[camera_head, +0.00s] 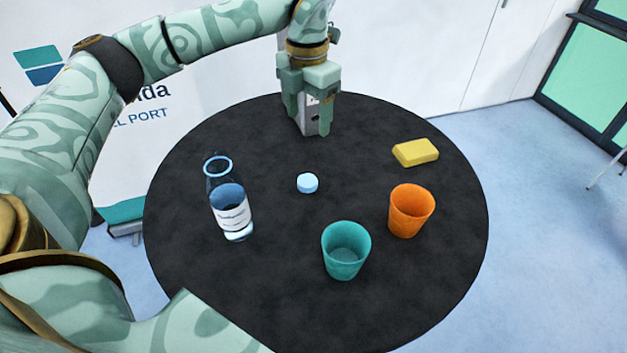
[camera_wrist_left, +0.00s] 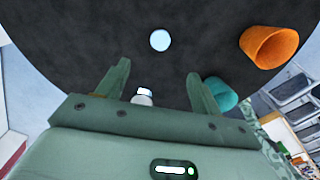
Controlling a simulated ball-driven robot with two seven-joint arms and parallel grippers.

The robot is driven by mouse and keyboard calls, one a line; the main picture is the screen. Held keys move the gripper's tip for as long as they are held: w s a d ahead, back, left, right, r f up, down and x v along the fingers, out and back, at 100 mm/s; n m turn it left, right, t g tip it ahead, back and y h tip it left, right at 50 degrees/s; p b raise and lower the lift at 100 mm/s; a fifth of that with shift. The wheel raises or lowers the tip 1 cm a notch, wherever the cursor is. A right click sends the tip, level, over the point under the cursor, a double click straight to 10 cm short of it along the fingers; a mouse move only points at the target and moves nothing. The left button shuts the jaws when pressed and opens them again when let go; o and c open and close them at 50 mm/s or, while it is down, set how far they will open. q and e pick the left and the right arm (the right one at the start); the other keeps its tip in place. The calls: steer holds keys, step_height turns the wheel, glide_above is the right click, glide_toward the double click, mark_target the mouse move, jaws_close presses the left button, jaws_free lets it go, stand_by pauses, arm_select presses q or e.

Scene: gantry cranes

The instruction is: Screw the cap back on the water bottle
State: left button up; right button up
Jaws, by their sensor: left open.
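The water bottle (camera_head: 230,210) is clear, with a white label and some water inside. It stands uncapped on the left of the round black table, its open mouth ringed in blue. The pale blue cap (camera_head: 307,183) lies on the table to the right of the bottle. It also shows in the wrist view (camera_wrist_left: 160,40), beyond the fingertips. My left gripper (camera_head: 313,130) points down near the far edge of the table, behind the cap and apart from it. Its jaws are open and empty. My right gripper is out of view.
A teal cup (camera_head: 346,250) and an orange cup (camera_head: 410,210) stand right of the cap. A yellow block (camera_head: 415,152) lies at the back right. The black table (camera_head: 290,300) is clear around the cap. A white wall stands behind.

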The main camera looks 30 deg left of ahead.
arm_select(q)
glide_above(308, 180)
steer(key=f, duration=1.1)
steer(key=shift+w+p, duration=0.25)
steer(key=shift+p, duration=0.05)
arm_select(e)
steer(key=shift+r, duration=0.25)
arm_select(q)
steer(key=shift+f, duration=0.25)
step_height(308, 180, down, 5)
steer(key=shift+s+r+p, duration=0.1)
steer(key=shift+s+p, duration=0.05)
steer(key=shift+p, duration=0.4)
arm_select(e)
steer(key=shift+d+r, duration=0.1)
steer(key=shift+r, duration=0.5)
arm_select(q)
steer(key=shift+c, duration=0.3)
